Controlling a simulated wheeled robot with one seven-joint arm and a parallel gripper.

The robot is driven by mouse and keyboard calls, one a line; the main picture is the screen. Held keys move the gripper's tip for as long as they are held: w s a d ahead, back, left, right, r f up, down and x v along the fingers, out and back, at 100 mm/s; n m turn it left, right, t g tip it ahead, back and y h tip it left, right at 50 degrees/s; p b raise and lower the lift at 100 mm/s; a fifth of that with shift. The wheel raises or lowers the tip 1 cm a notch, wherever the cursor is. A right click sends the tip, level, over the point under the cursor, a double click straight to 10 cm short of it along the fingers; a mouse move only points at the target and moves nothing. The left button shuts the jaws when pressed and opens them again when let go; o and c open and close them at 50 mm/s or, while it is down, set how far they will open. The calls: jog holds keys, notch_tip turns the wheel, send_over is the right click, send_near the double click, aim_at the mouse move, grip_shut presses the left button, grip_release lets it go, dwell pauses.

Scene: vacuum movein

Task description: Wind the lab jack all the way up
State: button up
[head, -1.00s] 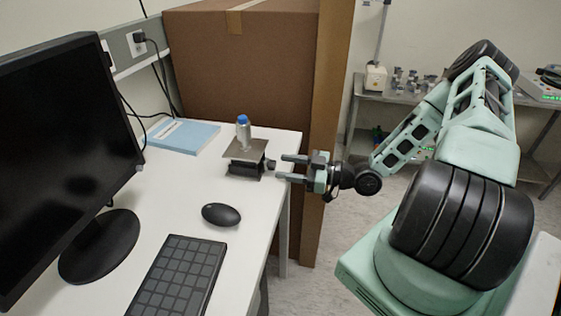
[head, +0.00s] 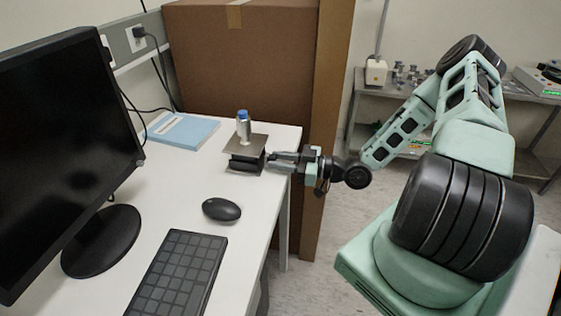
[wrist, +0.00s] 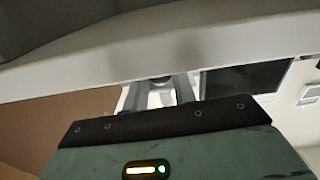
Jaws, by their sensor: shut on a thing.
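The lab jack (head: 246,142) stands near the right edge of the white desk, with a flat grey top plate over a dark body. A small bottle with a blue cap (head: 243,126) stands upright on the plate. My gripper (head: 271,161) reaches in from the right at the jack's side and is shut on the jack's knob. The knob is mostly hidden by the fingers in the head view. In the wrist view, the two fingers (wrist: 160,92) point away, with a small dark round part between their far ends.
A monitor (head: 65,150), keyboard (head: 180,275) and mouse (head: 221,209) occupy the desk to the left and front. A blue book (head: 183,131) lies behind. A large cardboard box (head: 245,70) stands just behind the desk.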

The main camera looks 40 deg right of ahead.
jog(key=shift+m, duration=1.1)
jog(key=o, duration=1)
jog(key=b+v, duration=0.4)
jog(key=v, duration=1.3)
jog(key=shift+s+d, duration=0.2)
